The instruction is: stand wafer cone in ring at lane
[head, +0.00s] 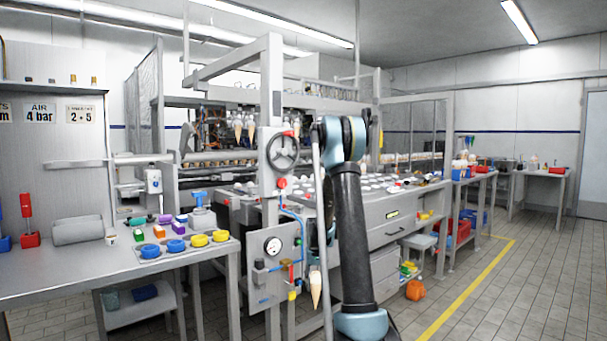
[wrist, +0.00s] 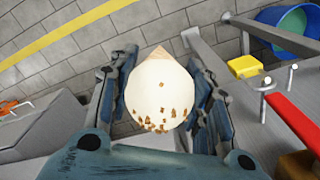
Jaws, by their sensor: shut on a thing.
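The wafer cone (wrist: 187,55) is in my gripper (wrist: 158,85). It carries a round white top (wrist: 160,90) with brown bits, which hides most of the wafer in the wrist view. In the head view the cone (head: 316,296) hangs point down beside my arm, in front of the machine. My gripper's two blue fingers are shut on it, one on each side. In the head view the gripper is mostly hidden behind the arm. I cannot make out which ring at the lane is meant; the machine's top (head: 370,186) holds several pale round pieces.
A workbench (head: 60,275) at left carries blue rings (head: 150,251), yellow rings (head: 221,236) and small coloured blocks. A frame post with a handwheel (head: 282,152) and a gauge panel (head: 273,247) stand close to the arm. Open floor with a yellow line (head: 465,293) lies right.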

